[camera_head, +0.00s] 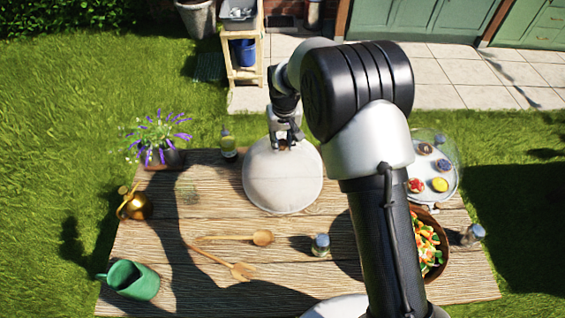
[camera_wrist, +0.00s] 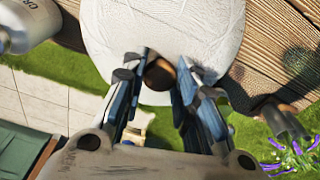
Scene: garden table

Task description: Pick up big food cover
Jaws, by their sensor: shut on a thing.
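The big food cover (camera_head: 283,185) is a pale, off-white dome with a small brown knob on top, at the back middle of the wooden table (camera_head: 165,235). My gripper (camera_head: 286,142) is above it, with its fingers down at the knob. In the wrist view the two fingers (camera_wrist: 158,74) are shut on the brown knob from both sides, and the white textured cover (camera_wrist: 165,28) fills the top middle. I cannot tell whether the cover's rim rests on the table or is slightly raised.
A plate of small treats under a clear dome (camera_head: 443,150) and a vegetable bowl (camera_head: 428,240) stand right. Wooden spoons (camera_head: 240,238), a shaker (camera_head: 320,245), a green watering can (camera_head: 133,280), a golden pot (camera_head: 138,205), a flowerpot (camera_head: 165,158) and a bottle (camera_head: 228,145) also stand around.

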